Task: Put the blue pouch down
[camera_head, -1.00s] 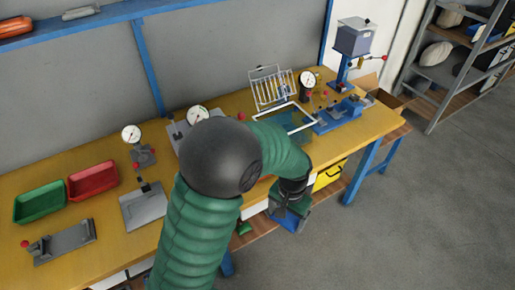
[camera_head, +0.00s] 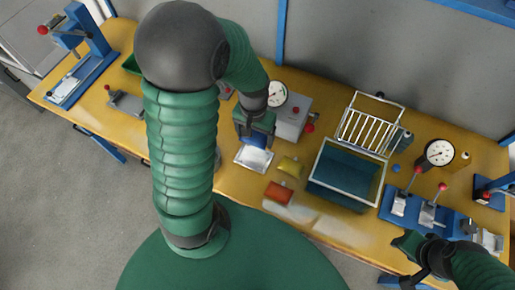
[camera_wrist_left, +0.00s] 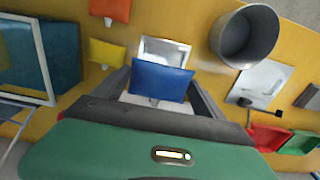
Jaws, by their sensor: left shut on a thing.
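My left gripper (camera_head: 256,130) is shut on the blue pouch (camera_head: 254,141), above the bench and over a pale silver plate (camera_head: 252,158). The left wrist view shows the blue pouch (camera_wrist_left: 162,80) between the two fingers, partly covering the silver plate (camera_wrist_left: 165,48). I cannot tell whether the pouch touches the plate. My right gripper (camera_head: 418,258) is low at the right, by the bench's front edge; its jaw state is unclear.
A yellow pouch (camera_head: 290,166) and an orange pouch (camera_head: 278,193) lie right of the plate. Beyond them stands a teal tray (camera_head: 318,188) with a pale rim, a wire rack (camera_head: 368,126) behind it. A grey cylinder (camera_wrist_left: 245,38) shows in the wrist view.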

